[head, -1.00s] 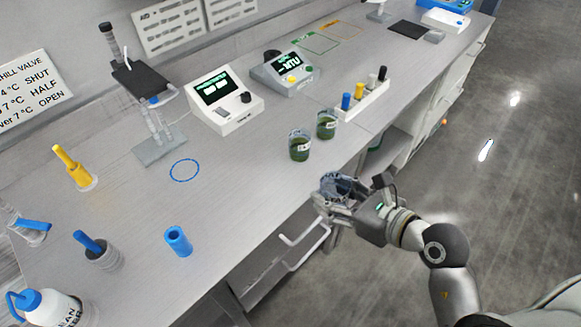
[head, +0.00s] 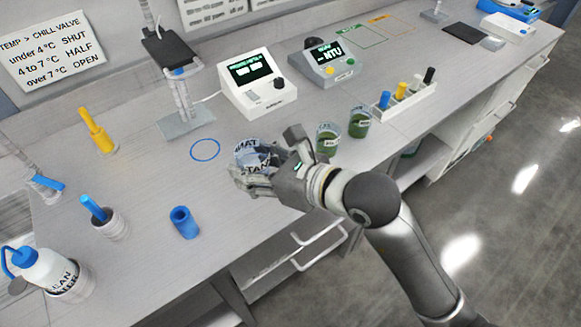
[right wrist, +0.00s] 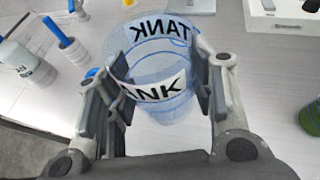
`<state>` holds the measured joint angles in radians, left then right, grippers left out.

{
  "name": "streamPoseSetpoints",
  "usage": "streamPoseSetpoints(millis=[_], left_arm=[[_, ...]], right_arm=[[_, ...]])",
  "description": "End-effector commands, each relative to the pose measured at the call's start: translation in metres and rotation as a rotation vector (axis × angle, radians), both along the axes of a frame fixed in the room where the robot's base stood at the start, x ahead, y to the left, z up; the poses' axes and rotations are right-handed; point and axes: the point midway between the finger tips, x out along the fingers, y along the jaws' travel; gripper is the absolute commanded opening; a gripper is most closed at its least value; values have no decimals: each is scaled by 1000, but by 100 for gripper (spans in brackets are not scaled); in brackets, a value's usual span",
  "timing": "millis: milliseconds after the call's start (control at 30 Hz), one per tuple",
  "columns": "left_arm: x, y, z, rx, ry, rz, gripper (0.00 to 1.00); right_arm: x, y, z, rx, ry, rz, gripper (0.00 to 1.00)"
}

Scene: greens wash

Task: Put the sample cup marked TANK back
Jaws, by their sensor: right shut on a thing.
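The clear sample cup (head: 252,153) with a white TANK label is held in my right gripper (head: 254,176). In the right wrist view the cup (right wrist: 158,92) stands between the two fingers of the gripper (right wrist: 160,100), which are shut on its sides. The cup looks empty and see-through, about upright, over the bench. A blue ring outline (head: 205,150) is on the bench just left of the cup in the head view; it is empty. My left gripper is not in view.
Two cups of green liquid (head: 328,139) (head: 359,122) stand right of my gripper. A blue cylinder (head: 184,222), a stand (head: 186,124) and a white meter (head: 257,85) are around.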

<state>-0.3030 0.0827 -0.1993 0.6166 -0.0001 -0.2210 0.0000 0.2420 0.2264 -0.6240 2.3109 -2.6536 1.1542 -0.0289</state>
Motion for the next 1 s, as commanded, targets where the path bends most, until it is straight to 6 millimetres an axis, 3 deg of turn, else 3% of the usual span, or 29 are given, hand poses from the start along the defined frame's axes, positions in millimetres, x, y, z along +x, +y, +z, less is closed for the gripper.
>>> streamPoseSetpoints(millis=[300,500,767,1000], left_arm=[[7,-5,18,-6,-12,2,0],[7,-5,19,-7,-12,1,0],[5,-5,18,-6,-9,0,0],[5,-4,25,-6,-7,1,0]], right_arm=[[66,-42,-33,-3,3,-7,25],[88,-55,-69,-1,3,-4,25],[100,-62,-86,1,-1,-1,25],[103,-64,-115,2,2,-1,25]])
